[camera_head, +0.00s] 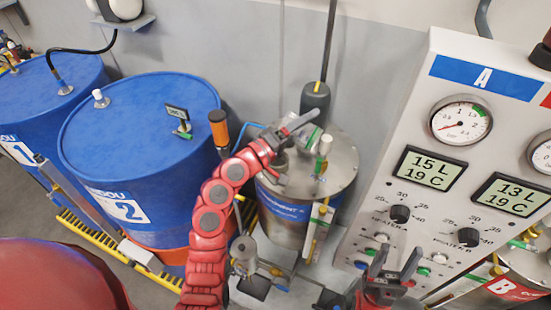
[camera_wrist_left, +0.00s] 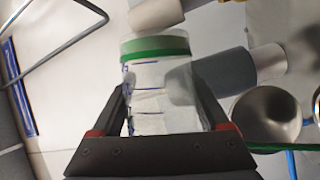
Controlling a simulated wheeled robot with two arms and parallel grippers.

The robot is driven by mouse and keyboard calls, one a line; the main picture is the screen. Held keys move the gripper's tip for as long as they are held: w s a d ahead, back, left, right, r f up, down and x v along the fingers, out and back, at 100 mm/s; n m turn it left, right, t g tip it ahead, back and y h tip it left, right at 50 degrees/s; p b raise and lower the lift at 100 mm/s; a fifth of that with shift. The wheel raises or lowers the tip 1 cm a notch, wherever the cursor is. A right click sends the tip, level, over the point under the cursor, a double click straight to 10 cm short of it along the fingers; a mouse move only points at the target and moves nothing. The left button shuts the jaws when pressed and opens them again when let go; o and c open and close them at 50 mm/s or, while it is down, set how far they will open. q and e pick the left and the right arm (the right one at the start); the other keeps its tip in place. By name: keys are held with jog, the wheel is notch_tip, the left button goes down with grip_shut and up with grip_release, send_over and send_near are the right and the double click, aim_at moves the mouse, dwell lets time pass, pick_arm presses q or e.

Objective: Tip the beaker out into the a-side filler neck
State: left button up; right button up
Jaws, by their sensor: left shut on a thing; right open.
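My left gripper (camera_head: 296,126) is shut on the beaker (camera_wrist_left: 160,95), a clear cup with blue marks and a green band. In the head view the beaker (camera_head: 309,138) is small and partly covered by the gripper, above the lid of the steel A-side tank (camera_head: 287,222). The beaker's contents and exact tilt are unclear. My right gripper (camera_head: 394,264) is open and empty before the panel.
A dark motor (camera_head: 316,98) with a vertical rod stands behind the beaker. The gauge panel (camera_head: 455,110) fills the right.

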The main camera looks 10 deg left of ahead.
pick_arm(q)
jog(key=shift+w+a+f+n+t+b, duration=0.1)
jog(key=shift+a+f+n+t+b, duration=0.1)
jog(key=shift+f+b, duration=0.2)
jog(key=shift+a+f+n+t+b, duration=0.1)
jog(key=shift+f+n+b, duration=0.1)
jog(key=shift+f+b, duration=0.2)
jog(key=shift+w+a+r+n+t, duration=0.1)
jog(key=shift+a+r+n+t, duration=0.2)
jog(key=shift+n, duration=0.45)
jog(key=shift+w+a+r+n+t, duration=0.15)
jog(key=shift+r+n+t, duration=0.2)
jog(key=shift+n, duration=0.4)
dwell(0.5)
